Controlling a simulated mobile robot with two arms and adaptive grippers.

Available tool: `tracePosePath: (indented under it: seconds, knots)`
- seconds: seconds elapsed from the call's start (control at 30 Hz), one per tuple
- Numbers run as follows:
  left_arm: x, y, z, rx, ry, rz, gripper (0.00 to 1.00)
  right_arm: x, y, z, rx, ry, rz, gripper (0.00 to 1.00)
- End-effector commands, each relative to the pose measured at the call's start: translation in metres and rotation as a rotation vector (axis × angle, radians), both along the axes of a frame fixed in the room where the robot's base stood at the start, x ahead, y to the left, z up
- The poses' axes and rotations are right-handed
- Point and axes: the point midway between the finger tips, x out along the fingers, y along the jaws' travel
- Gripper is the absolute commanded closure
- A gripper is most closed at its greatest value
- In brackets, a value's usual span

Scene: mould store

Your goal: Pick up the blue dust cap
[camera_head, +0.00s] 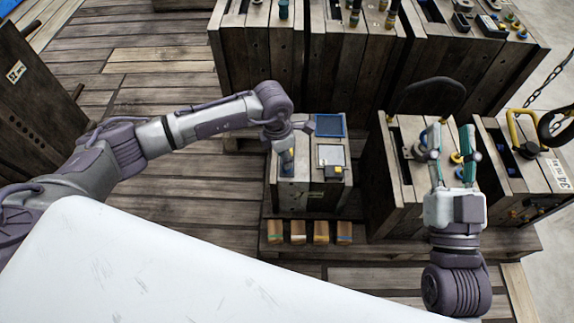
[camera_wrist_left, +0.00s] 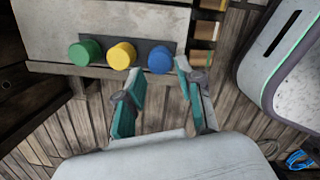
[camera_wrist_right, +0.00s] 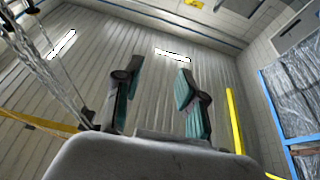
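The blue dust cap (camera_wrist_left: 160,60) shows in the left wrist view, at the right end of a row with a yellow cap (camera_wrist_left: 122,55) and a green cap (camera_wrist_left: 85,52) on a dark strip along a pale surface. My left gripper (camera_wrist_left: 160,70) is open, with the blue cap lined up between its fingertips. No contact is clear, and I cannot tell the gap. In the head view the left gripper (camera_head: 287,162) is seen at the wooden mould block; the blue cap cannot be made out there. My right gripper (camera_head: 452,135) is open and empty, its fingers apart.
Several small wooden blocks (camera_head: 298,232) lie in a row before the mould block. A blue-framed tray (camera_head: 330,125) is on it. The right gripper is over another wooden mould block (camera_head: 396,190). A chain (camera_head: 548,82) hangs at far right.

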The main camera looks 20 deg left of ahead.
Motion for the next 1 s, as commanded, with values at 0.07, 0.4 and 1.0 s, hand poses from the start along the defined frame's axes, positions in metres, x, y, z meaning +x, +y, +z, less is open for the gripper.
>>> tracePosePath:
  seconds: [0.07,0.4,1.0]
  knots:
    - [0.001,-0.003,-0.012,-0.001,0.0,0.0,0.63,-0.007,0.001,0.011,0.025,-0.09,0.006,0.6]
    - [0.004,-0.005,-0.035,-0.001,0.001,0.001,0.63,-0.032,-0.001,0.046,0.095,-0.332,0.019,0.6]
    - [0.004,-0.005,-0.035,0.0,0.0,0.001,0.85,-0.033,-0.002,0.048,0.097,-0.338,0.019,0.6]
